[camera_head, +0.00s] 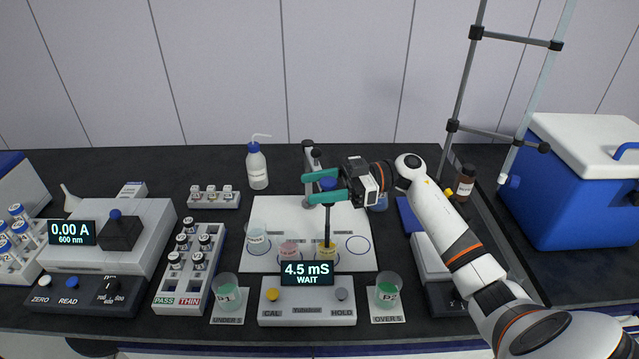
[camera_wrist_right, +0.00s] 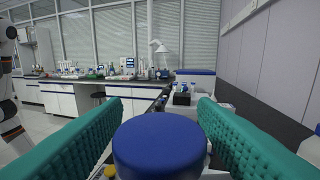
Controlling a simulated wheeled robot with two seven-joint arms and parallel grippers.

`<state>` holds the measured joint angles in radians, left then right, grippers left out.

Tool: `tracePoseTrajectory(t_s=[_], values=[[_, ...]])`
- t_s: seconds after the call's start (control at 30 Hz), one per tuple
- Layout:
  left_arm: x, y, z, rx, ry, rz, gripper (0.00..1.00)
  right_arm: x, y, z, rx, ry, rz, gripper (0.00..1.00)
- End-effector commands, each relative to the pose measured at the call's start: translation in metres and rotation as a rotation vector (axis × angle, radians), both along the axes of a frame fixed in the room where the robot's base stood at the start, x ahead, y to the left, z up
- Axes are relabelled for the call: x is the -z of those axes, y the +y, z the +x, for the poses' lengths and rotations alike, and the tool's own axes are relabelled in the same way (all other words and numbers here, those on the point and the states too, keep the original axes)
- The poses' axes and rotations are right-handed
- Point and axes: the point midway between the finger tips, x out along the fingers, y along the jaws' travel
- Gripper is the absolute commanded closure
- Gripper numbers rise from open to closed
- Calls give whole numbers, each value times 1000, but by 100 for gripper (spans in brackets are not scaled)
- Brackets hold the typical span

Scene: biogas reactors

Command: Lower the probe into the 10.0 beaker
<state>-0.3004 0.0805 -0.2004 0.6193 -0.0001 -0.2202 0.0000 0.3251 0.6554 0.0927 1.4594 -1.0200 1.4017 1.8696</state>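My right gripper (camera_head: 312,187) has teal fingers closed around the blue cap of the probe (camera_head: 327,215). The cap (camera_wrist_right: 158,150) fills the space between the fingers in the right wrist view. The probe hangs upright, and its dark shaft runs down to the yellow beaker (camera_head: 326,254). Its lower end appears inside that beaker's mouth; how deep, I cannot tell. The label on the yellow beaker is too small to read surely. A pink beaker (camera_head: 289,250) and a pale blue beaker (camera_head: 256,241) stand to its left. My left gripper is not in view.
The meter (camera_head: 307,296) in front reads 4.5 mS, WAIT. A stand (camera_head: 310,160) rises behind the white mat (camera_head: 262,212). A vial rack (camera_head: 187,270) and wash bottle (camera_head: 257,168) stand left.

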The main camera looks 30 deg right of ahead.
Motion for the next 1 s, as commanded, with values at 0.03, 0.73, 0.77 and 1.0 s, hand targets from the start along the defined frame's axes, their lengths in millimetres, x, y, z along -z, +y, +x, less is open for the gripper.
tracePoseTrajectory(t_s=[0.03, 0.73, 0.77, 1.0], values=[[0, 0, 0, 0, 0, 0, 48, -1, 0, 0, 0, -1, 1, 47], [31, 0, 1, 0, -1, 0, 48, 3, -84, -27, 4, 0, -3, 47], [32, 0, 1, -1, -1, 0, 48, 2, -88, -29, 4, 0, -2, 47], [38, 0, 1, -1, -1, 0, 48, 0, -112, -37, 1, -1, 1, 47]])
